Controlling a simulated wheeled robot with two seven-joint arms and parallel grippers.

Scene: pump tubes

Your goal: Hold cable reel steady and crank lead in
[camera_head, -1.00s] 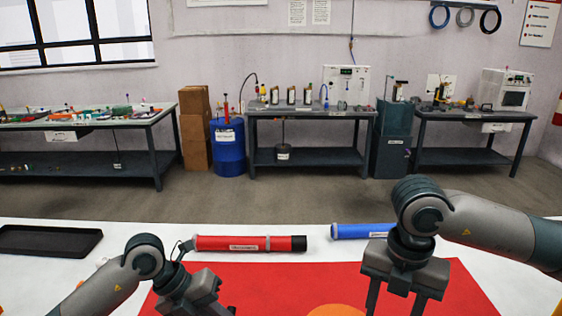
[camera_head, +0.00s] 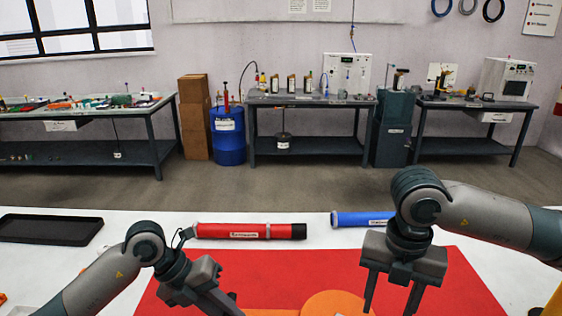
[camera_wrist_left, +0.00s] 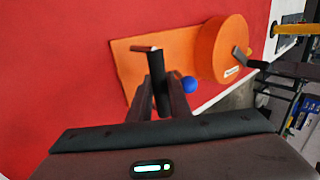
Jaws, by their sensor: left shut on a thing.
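The orange cable reel has a round drum (camera_head: 330,303) at the bottom edge of the head view, cut off there. In the left wrist view the drum (camera_wrist_left: 222,48) carries a white label, beside a flat orange base (camera_wrist_left: 136,62) and a blue knob (camera_wrist_left: 188,84). My left gripper (camera_wrist_left: 166,92) is shut on a thin dark upright piece (camera_wrist_left: 160,82) over the base; the fingers hide much of it. My right gripper (camera_head: 390,300) is open, its two fingers apart and pointing down near the drum's right side.
A red mat (camera_head: 440,275) lies under the reel on a white table. A red tube (camera_head: 245,231) and a blue tube (camera_head: 350,218) lie behind it. A black tray (camera_head: 50,229) is at the left. Benches stand beyond the table.

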